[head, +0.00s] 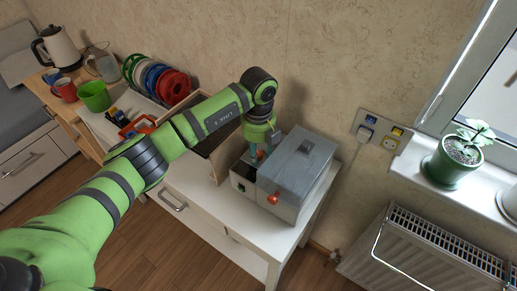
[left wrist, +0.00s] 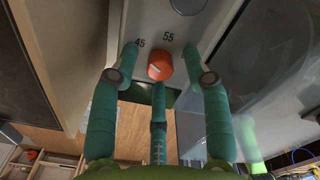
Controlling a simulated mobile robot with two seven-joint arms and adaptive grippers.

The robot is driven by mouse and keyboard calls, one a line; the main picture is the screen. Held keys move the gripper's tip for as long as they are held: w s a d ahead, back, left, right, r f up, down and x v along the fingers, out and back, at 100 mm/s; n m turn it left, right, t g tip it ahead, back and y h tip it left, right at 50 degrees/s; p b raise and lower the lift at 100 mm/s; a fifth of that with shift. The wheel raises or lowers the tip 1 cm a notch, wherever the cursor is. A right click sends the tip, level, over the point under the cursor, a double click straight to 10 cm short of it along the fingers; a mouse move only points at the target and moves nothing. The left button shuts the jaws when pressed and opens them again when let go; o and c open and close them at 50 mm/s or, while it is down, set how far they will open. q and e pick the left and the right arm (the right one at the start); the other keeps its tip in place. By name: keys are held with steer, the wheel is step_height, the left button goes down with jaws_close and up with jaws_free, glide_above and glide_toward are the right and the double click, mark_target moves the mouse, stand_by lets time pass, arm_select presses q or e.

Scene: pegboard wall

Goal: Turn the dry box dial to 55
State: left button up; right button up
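The dry box (head: 297,172) is a grey metal box with a handled lid on the white cabinet. In the left wrist view, the orange-red dial (left wrist: 160,66) is on a pale panel (left wrist: 158,22) printed with 45 to its upper left and 55 just above it. A small pale mark shows on the dial, but its exact setting is unclear. My left gripper (head: 260,152) is at the box's left side. Its teal fingers spread around the dial, one on each side and one below. They look open; contact is not clear. My right gripper is not in view.
A red knob (head: 273,199) sticks out from the box's front. Spools (head: 172,84) stand to the left on the white cabinet (head: 190,192). Wall sockets (head: 380,131) with a cable and a potted plant (head: 455,157) are to the right, above a radiator (head: 430,250).

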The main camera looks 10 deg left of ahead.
arm_select(q)
jaws_close()
